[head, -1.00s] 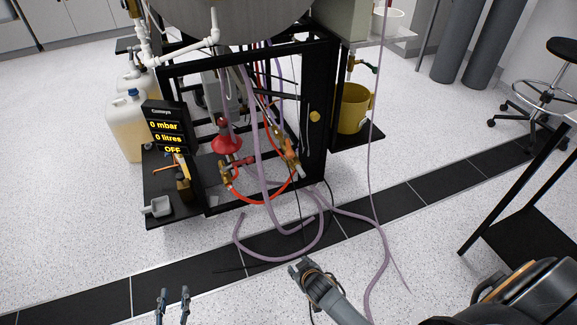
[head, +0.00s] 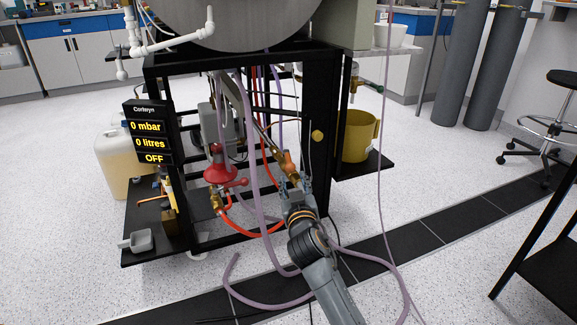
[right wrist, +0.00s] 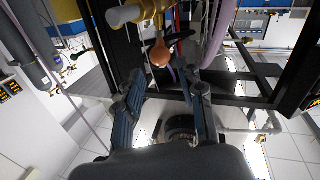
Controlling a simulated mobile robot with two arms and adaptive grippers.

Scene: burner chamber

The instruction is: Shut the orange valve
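The orange valve (head: 289,163) is a small orange handle on brass fittings, low inside the black frame of the rig. My right gripper (head: 299,184) is just below and in front of it in the head view. In the right wrist view the valve's orange knob (right wrist: 161,54) shows beyond the fingertips, roughly between them. My right gripper (right wrist: 168,84) is open there, its two fingers apart with nothing between their pads. I cannot tell whether it touches the valve. My left gripper is not in view.
A red valve-like part (head: 220,172) and purple hoses (head: 251,165) are close to the left. The black frame's post (head: 319,130) stands right of the orange valve. A display panel (head: 149,133) is at left, and a yellow jug (head: 358,137) is at right.

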